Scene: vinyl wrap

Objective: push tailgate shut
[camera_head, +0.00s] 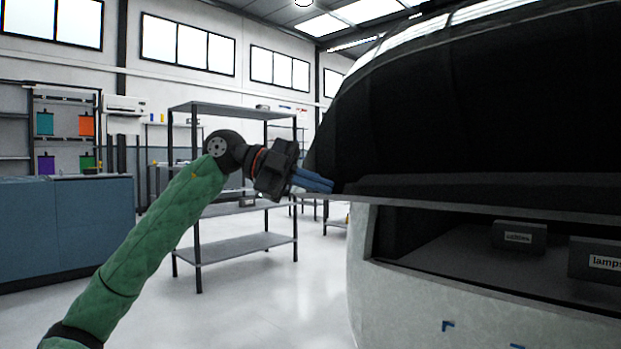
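The tailgate (470,120) is a large dark panel at the right. It is partly open, and a gap shows between its lower edge and the pale vehicle body (361,270). My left gripper (318,182) is at the tailgate's lower left corner, with its blue fingers pointing right. The fingers lie close together with no clear gap and look shut, with nothing seen between them. The fingertips overlap the corner in the picture; I cannot tell whether they touch it. My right gripper is out of view.
Inside the opening are dark boxes, one labelled utilities (519,236) and one lamps (596,260). A grey metal shelf rack (240,243) stands behind my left arm. A blue cabinet (65,225) is at the left. The pale floor between the rack and vehicle is clear.

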